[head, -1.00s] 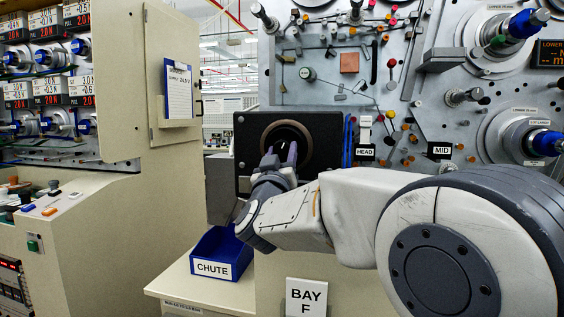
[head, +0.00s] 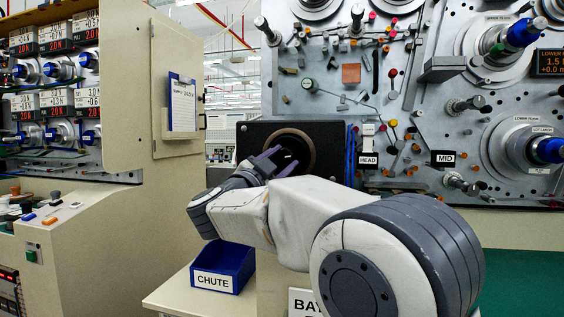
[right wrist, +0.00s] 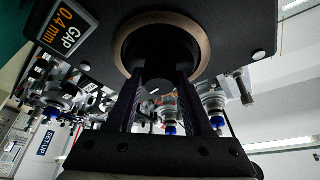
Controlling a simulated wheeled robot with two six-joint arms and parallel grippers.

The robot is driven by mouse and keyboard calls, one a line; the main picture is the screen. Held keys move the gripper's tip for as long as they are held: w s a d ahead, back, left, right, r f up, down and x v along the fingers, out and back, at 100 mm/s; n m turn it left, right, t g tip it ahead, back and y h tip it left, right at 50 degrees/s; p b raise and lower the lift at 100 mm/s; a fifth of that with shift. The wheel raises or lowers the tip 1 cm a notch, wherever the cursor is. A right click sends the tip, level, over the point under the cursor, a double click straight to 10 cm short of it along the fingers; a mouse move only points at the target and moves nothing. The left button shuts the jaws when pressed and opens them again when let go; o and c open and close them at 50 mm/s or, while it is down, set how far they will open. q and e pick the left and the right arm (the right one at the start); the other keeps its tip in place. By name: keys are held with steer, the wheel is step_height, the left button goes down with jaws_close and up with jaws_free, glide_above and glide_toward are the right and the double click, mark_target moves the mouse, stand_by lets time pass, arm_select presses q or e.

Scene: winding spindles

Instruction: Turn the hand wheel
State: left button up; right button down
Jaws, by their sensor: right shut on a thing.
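The black box (head: 336,140) on the machine front carries a round dark part with a bronze-coloured ring (head: 311,144), which I take for the hand wheel. The bronze ring (right wrist: 202,35) also shows close up in the right wrist view. My right gripper (head: 280,159) is at the wheel, tilted over to the right. In the right wrist view, its two dark fingers (right wrist: 160,78) reach into the dark centre of the ring. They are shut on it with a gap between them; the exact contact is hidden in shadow. My left gripper is out of view.
A blue bin labelled CHUTE (head: 222,268) stands on a ledge below the box. A beige cabinet (head: 150,90) with a clipboard is at the left. The panel (head: 340,85) at the right carries several pegs and spindles.

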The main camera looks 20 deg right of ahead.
steer(key=m+g, duration=0.2)
steer(key=m, duration=0.3)
steer(key=shift+w+a+r+m+p, duration=0.1)
steer(key=shift+m+p, duration=0.2)
steer(key=shift+m, duration=0.1)
steer(key=shift+g, duration=0.3)
steer(key=shift+c, duration=1.5)
jaws_free()
steer(key=v, duration=1)
steer(key=shift+a, duration=0.15)
